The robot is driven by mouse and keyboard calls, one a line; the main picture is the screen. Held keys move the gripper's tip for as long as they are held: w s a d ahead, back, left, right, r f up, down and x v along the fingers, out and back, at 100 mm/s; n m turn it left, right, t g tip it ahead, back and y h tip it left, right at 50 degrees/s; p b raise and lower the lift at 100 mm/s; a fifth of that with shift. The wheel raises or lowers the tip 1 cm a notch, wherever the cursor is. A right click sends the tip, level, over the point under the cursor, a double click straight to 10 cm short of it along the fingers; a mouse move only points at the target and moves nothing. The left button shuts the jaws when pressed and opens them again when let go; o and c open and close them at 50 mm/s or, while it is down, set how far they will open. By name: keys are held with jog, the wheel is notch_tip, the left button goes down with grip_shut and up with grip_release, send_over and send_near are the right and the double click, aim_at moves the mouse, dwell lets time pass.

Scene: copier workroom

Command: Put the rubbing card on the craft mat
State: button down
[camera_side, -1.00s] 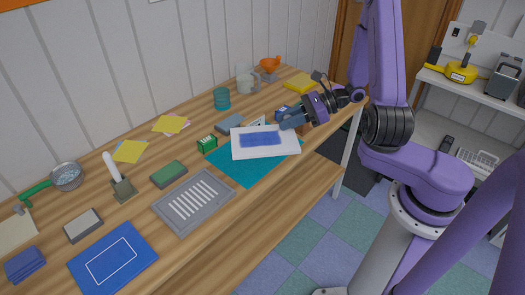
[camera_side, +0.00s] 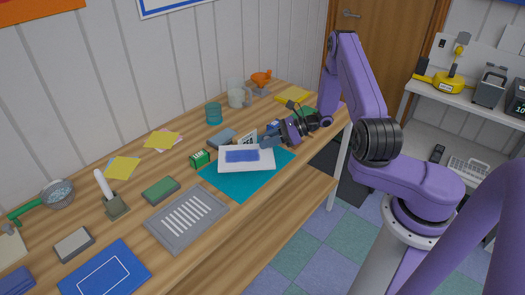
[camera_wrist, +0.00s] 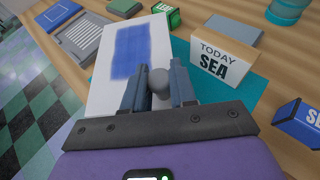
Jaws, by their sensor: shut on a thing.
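The rubbing card (camera_side: 232,165) is white with a blue rubbed patch; it also shows in the wrist view (camera_wrist: 103,80). My gripper (camera_side: 270,143) is at the card's right end in the side view. In the wrist view my gripper (camera_wrist: 160,85) is shut with a grey round knob between its fingers, at the card's near end. The card is over the teal mat (camera_side: 235,190), which shows around it; whether they touch I cannot tell. A blue mat with a white outline (camera_side: 82,284) lies at the front left. I cannot tell which one is called the craft mat.
A sign reading "TODAY SEA" (camera_wrist: 222,65) stands close beside my fingers, with a blue box (camera_wrist: 300,125) nearby. A green box (camera_side: 199,159), a grey block (camera_side: 220,138) and a teal cup (camera_side: 213,114) stand behind. A slatted grey plate (camera_side: 165,232) lies left of the teal mat.

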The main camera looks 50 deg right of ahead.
jog(key=w+f, duration=0.1)
jog(key=f, duration=0.1)
jog(key=w+f, duration=0.1)
jog(key=shift+w+d+f, duration=0.1)
jog(key=shift+w+d, duration=0.15)
jog(key=shift+w, duration=0.05)
jog(key=shift+f, duration=1.5)
jog(key=shift+f, duration=0.1)
jog(key=c, duration=0.9)
grip_release()
